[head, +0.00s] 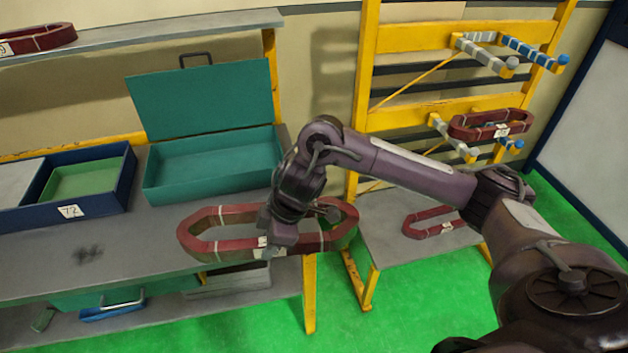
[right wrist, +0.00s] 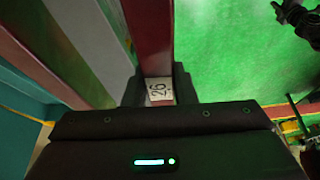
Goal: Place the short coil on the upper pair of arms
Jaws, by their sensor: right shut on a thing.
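My right gripper (head: 270,246) is shut on a dark red, long six-sided coil (head: 205,250), gripping its near side by a white tag. In the right wrist view the coil's bar (right wrist: 150,40) runs between the jaws, and its tag seems to read 26. The coil hangs level in front of the bench edge, apart from the rack. The upper pair of arms, one grey (head: 487,56) and one blue-striped (head: 533,52), juts from the yellow rack at top right and is empty. I cannot tell the held coil's length class for sure. My left gripper is not in view.
Another red coil (head: 491,131) hangs on the lower pair of arms (head: 455,139). One coil (head: 432,226) lies on the rack's grey base (head: 385,238), another (head: 38,38) on the top-left shelf. An open teal box (head: 205,182) and blue tray (head: 95,203) stand on the bench.

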